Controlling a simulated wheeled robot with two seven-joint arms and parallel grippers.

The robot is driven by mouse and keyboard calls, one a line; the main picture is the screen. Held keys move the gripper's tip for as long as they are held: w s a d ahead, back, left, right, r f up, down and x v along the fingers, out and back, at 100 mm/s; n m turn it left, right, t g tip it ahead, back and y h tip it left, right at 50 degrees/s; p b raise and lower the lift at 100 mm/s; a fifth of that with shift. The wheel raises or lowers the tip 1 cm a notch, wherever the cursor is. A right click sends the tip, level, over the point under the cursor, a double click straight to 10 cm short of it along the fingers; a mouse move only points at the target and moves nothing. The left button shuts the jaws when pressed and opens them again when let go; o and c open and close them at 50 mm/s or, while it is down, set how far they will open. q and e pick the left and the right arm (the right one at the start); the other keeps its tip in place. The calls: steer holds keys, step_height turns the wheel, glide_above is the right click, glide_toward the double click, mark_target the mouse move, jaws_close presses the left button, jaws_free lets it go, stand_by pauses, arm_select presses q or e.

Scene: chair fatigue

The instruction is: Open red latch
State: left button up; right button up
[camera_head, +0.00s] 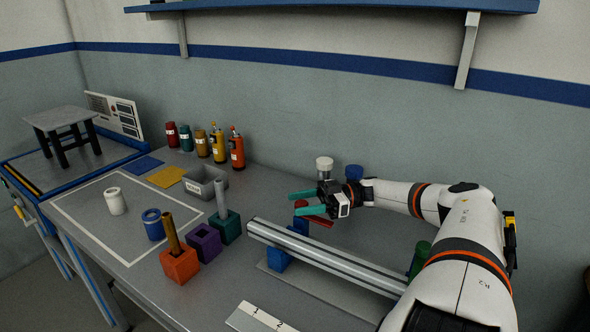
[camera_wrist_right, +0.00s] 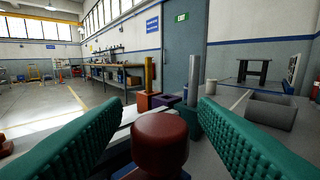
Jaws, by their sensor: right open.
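The red latch (camera_head: 320,221) is on the blue block (camera_head: 284,248) at one end of the grey rail (camera_head: 320,257). Its round red knob (camera_wrist_right: 160,140) stands upright in the right wrist view, between the two teal fingers and close to the camera. My right gripper (camera_head: 293,204) is open, with its fingers spread on either side of the knob. I cannot tell whether they touch it. The gripper and fingers partly hide the latch in the head view. My left gripper is not in view.
Orange (camera_head: 179,264), purple (camera_head: 203,243) and green (camera_head: 226,227) blocks stand left of the rail, with upright rods in the orange and green ones. A grey bin (camera_head: 205,186) and several bottles are behind. A green cylinder (camera_head: 420,259) stands near my right arm.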

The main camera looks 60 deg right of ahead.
steer(key=shift+b+v, duration=0.3)
steer(key=shift+v, duration=2.35)
